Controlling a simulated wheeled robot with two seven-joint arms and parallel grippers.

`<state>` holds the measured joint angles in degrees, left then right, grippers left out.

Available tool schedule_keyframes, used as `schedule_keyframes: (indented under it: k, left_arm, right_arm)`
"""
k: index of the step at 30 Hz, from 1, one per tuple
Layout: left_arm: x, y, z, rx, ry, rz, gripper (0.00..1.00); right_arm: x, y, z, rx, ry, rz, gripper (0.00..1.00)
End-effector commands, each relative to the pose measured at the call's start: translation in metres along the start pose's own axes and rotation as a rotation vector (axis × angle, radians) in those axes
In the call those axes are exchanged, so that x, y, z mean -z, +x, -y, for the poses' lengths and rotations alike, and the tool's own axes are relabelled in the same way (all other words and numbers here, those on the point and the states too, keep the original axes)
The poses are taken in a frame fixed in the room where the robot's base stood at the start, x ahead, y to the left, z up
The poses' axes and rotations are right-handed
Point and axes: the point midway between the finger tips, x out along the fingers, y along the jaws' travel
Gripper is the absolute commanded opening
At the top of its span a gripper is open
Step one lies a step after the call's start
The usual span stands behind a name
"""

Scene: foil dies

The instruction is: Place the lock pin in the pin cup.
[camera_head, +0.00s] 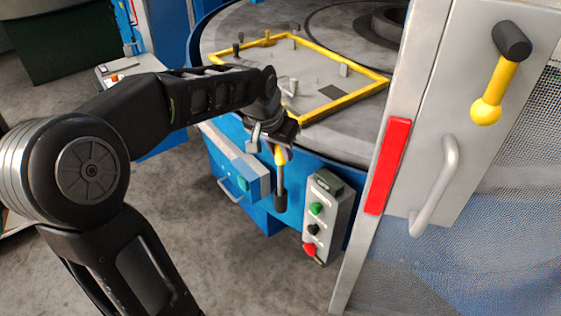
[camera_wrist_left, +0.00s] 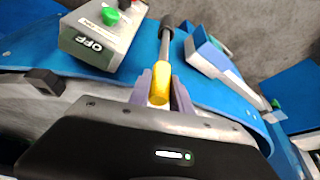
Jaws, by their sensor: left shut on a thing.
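My left gripper (camera_head: 277,146) is shut on the lock pin (camera_head: 280,180), in front of the round table's blue side. The pin has a yellow part, a thin grey shaft and a black end, and hangs with the black end down. In the left wrist view the purple-grey fingers (camera_wrist_left: 161,92) close around the yellow end of the pin (camera_wrist_left: 161,83), and its black end points away from the gripper. I cannot pick out the pin cup with certainty. My right gripper is not in view.
A grey control box (camera_head: 327,214) with green, black and red buttons is just right of the pin. A grey-and-blue box (camera_head: 237,160) is to its left. A yellow frame (camera_head: 350,99) lies on the round table (camera_head: 240,20). A grey door (camera_head: 443,100) stands at right.

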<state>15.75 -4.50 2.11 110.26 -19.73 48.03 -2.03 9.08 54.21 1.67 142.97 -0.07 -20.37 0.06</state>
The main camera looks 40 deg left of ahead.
Motion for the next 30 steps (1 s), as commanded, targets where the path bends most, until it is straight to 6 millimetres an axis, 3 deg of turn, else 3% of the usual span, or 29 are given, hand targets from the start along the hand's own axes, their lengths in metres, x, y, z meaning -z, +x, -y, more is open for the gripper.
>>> schedule_keyframes:
  k: [12, 23, 24, 30]
  left_arm:
    - [-0.014, 0.034, 0.000, -0.001, -0.001, 0.000, 0.00]
    - [-0.016, 0.038, 0.000, -0.001, 0.000, -0.001, 0.00]
    - [-0.016, 0.037, 0.000, -0.001, 0.000, 0.000, 0.27]
    - [-0.016, 0.037, 0.000, -0.001, 0.000, 0.000, 0.44]
  right_arm:
    - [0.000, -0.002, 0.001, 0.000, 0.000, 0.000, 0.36]
    - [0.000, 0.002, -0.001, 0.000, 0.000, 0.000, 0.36]
    - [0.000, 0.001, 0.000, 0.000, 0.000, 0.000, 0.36]
    - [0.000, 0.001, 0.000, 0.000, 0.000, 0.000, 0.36]
